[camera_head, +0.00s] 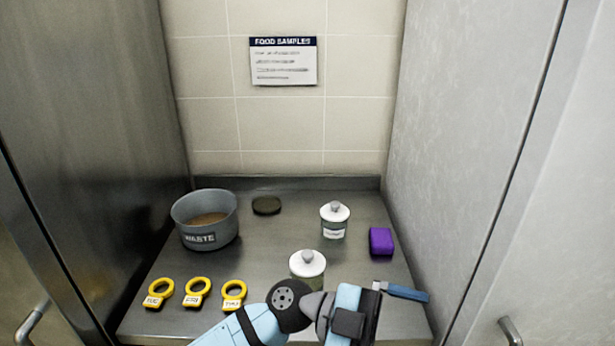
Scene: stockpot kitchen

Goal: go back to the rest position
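My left arm comes in at the bottom, and its gripper (376,308) is over the front right of the steel counter. A narrow blue piece (403,293) sticks out to the right at the gripper's end. I cannot tell whether it is a held thing or part of the gripper, and the fingertips are not clear. A white-lidded jar (307,264) stands just behind my arm, its lower part hidden. My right gripper is not in view.
On the counter (265,240) stand a grey WASTE tub (199,238) with brown contents, a dark disc (266,205), a second lidded jar (335,221) and a purple block (381,241). Three yellow tagged rings (197,291) lie front left. Steel walls close both sides.

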